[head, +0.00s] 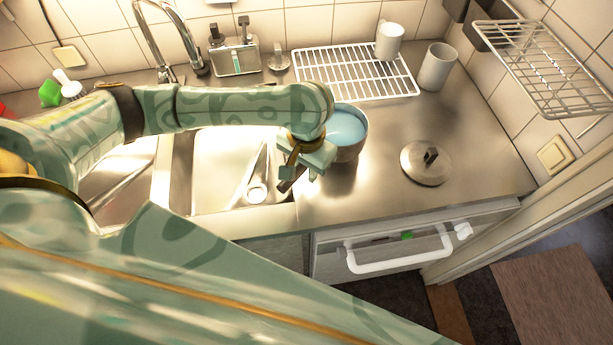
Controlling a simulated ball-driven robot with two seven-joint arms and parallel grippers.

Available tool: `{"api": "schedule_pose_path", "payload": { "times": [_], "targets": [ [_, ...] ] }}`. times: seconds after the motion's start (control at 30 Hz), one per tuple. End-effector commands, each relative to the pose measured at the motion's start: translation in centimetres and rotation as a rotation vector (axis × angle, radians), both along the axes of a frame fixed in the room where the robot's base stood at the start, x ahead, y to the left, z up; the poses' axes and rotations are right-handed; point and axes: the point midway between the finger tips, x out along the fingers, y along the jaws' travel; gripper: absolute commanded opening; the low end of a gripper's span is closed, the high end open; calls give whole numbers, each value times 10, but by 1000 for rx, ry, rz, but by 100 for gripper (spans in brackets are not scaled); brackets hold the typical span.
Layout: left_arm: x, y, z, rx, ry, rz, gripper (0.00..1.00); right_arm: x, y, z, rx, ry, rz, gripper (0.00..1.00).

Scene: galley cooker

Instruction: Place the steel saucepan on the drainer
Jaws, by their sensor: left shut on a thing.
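The steel saucepan (352,151) is at the middle of the counter, to the right of the sink, with pale blue inside it. My left arm passes in front of it and hides its left side. My left gripper (303,163) is at the pan's lower left, shut on the saucepan, but the grip itself is mostly hidden. I cannot tell whether the pan touches the counter. The drainer (338,88) is a white wire rack at the back of the counter, behind the pan. My right gripper is not in view.
A white mug (389,41) stands on the drainer's back right; a grey cup (437,67) is beside it. A round steel lid (426,163) lies on the right counter. The sink (220,212) is left, a wall rack (540,70) upper right. The drainer's left and middle are clear.

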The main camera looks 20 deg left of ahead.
Motion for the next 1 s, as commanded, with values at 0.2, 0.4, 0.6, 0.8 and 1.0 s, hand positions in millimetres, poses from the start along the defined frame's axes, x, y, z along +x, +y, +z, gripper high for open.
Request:
{"api": "schedule_pose_path", "payload": {
  "times": [0.2, 0.4, 0.6, 0.8, 1.0],
  "targets": [
    [-1, -1, -32, -1, -2, -3, 0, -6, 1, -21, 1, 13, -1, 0],
    [-1, 0, -28, 0, -4, -3, 0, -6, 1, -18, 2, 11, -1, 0],
    [-1, 0, -31, 2, 0, -2, 43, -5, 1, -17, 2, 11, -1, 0],
    [-1, 0, -31, 1, 0, -2, 43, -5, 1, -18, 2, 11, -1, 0],
    [-1, 0, -14, 0, -4, -3, 43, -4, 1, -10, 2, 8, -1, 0]
  ]
}}
